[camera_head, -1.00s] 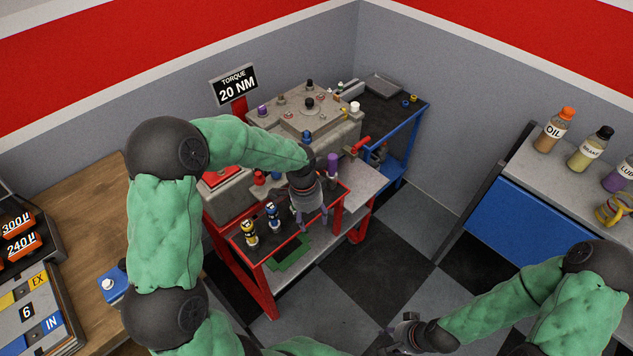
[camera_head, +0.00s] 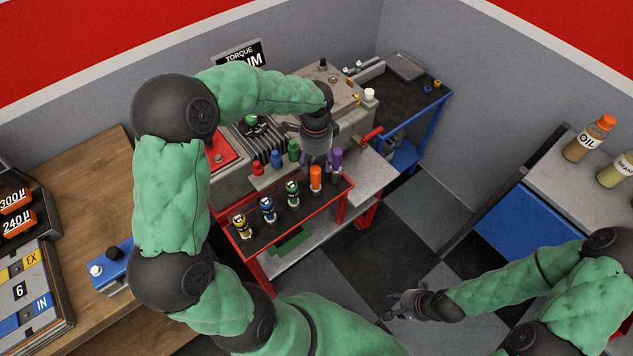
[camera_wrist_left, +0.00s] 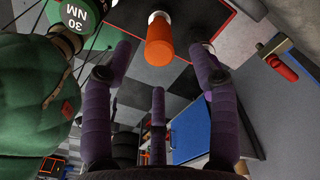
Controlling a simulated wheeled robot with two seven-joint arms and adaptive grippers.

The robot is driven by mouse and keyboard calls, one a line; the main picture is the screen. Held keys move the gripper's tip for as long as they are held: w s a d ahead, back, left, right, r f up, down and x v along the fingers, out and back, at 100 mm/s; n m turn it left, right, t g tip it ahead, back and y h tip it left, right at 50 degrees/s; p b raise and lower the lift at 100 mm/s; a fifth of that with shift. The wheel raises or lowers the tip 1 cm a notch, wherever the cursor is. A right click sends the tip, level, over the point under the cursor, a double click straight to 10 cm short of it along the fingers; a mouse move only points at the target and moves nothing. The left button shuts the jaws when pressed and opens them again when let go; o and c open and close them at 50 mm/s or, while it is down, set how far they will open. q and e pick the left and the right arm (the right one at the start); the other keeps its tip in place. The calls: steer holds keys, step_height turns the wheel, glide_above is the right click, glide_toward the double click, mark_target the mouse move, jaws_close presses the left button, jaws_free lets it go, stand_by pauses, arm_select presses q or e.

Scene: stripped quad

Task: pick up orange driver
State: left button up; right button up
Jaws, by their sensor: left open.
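In the left wrist view the orange driver (camera_wrist_left: 160,42) shows end-on, ahead of the spread fingers. My left gripper (camera_head: 317,160) is open and empty, just above and behind the orange driver in the head view; I see no contact. My right gripper (camera_head: 400,303) hangs over the floor at the lower right, away from the tray; its finger opening is too small to judge.
The floor in front is clear.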

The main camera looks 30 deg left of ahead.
mark_target(316, 169)
arm_select(q)
step_height(316, 169, down, 2)
steer(key=shift+w+f, duration=0.1)
steer(key=shift+f+b, duration=0.35)
steer(key=shift+f, duration=0.15)
step_height(316, 169, down, 4)
steer(key=shift+f+b, duration=0.1)
steer(key=shift+b, duration=0.5)
jaws_close()
